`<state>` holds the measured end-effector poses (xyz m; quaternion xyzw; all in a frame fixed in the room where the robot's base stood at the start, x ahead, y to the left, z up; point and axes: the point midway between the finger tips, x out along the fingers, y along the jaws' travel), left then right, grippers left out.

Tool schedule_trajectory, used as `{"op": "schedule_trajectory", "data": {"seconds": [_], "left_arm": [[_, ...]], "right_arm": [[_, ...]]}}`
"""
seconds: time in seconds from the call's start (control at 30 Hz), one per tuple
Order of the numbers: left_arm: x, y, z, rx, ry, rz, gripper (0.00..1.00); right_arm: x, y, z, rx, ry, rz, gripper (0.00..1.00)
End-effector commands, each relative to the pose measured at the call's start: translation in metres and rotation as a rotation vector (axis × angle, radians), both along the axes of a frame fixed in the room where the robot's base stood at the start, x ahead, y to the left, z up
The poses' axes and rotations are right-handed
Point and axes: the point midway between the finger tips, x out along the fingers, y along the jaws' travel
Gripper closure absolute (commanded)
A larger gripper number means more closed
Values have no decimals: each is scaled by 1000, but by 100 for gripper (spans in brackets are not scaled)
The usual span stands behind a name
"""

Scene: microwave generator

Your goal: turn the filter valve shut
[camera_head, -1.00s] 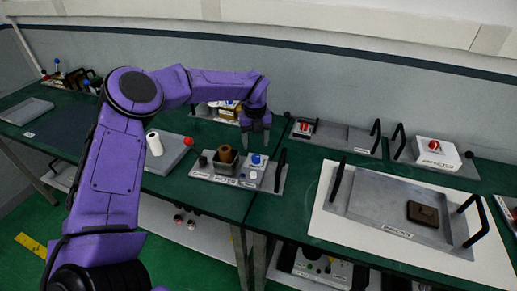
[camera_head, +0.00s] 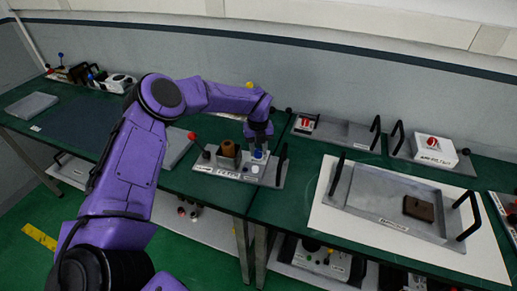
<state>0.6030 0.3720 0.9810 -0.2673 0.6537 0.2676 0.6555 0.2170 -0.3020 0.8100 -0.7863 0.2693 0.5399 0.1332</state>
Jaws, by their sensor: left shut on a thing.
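The filter unit is a grey tray (camera_head: 222,170) on the green bench, with a brown cylinder (camera_head: 228,148) in a holder and a small white-and-blue valve (camera_head: 258,156) to its right. My left gripper (camera_head: 258,148) points down right over the valve. Its fingers are shut on the valve's blue top, which they partly hide. The valve's exact angle is too small to tell. My right gripper is not in view.
Black handles stand at the tray's right end (camera_head: 282,163). To the right, a large grey tray (camera_head: 375,200) holds a brown block (camera_head: 419,208). A white box with a red button (camera_head: 435,150) stands at the back right. A red knob (camera_head: 192,135) is to the left.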

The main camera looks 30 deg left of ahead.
Motion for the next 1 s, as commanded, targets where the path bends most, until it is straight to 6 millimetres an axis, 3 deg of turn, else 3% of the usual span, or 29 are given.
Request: {"op": "schedule_trajectory", "data": {"seconds": [0.37, 1.0], "left_arm": [[0, -1, -5, -1, -1, -151, 95], [-1, -1, -4, 0, 2, -745, 95]], "right_arm": [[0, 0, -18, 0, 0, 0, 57], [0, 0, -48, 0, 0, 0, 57]]}}
